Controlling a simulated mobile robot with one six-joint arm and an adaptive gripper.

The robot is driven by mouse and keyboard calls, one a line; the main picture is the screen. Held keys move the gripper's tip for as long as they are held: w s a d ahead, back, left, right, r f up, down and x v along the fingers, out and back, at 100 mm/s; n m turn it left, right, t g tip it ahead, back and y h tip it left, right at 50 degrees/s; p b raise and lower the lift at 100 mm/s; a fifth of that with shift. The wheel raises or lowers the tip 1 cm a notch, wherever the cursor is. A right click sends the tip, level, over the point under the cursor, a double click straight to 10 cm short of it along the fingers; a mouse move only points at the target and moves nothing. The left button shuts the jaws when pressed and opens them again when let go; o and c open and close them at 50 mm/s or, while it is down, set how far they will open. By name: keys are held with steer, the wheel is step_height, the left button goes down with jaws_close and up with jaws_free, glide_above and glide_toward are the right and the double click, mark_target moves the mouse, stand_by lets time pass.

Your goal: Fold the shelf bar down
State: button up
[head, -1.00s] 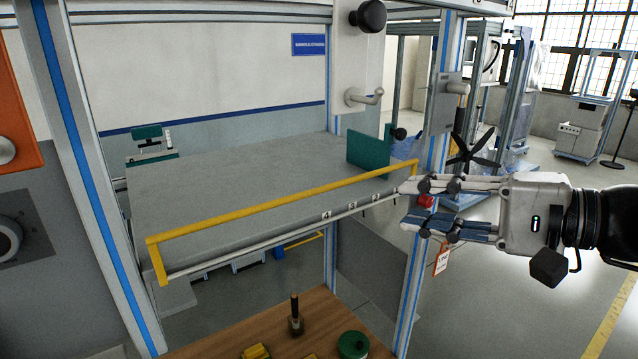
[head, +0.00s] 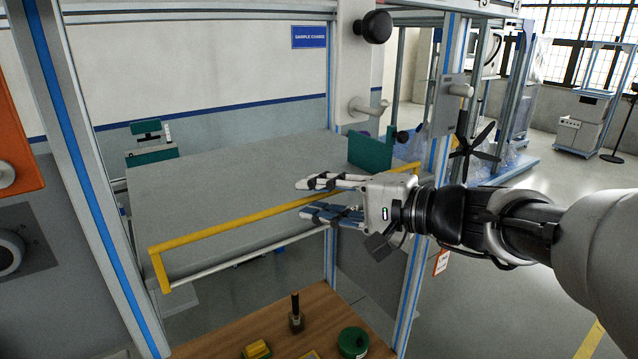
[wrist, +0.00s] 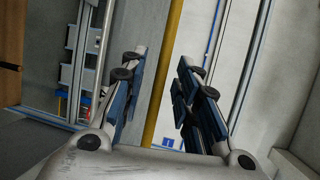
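The yellow shelf bar (head: 215,227) stands up along the front edge of the grey shelf (head: 220,185), with its left leg bent down to the edge. My gripper (head: 299,198) is at the right half of the bar, open, with one finger above and one below it in the head view. In the wrist view the bar (wrist: 166,75) runs between the two fingers (wrist: 162,56), with gaps on both sides. I cannot tell whether a finger touches it. My gripper hides part of the bar and the shelf's front rail.
Blue-striped frame posts (head: 85,190) stand left and right of the shelf. A green block (head: 370,151) sits at the shelf's right end. Below, a wooden table (head: 235,325) holds a dark-handled tool (head: 296,318), a green round item (head: 353,342) and a yellow piece (head: 257,350).

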steer(key=shift+w+a, duration=0.3)
steer(key=shift+f, duration=0.1)
steer(key=shift+s, duration=0.1)
steer(key=shift+c, duration=0.3)
jaws_close()
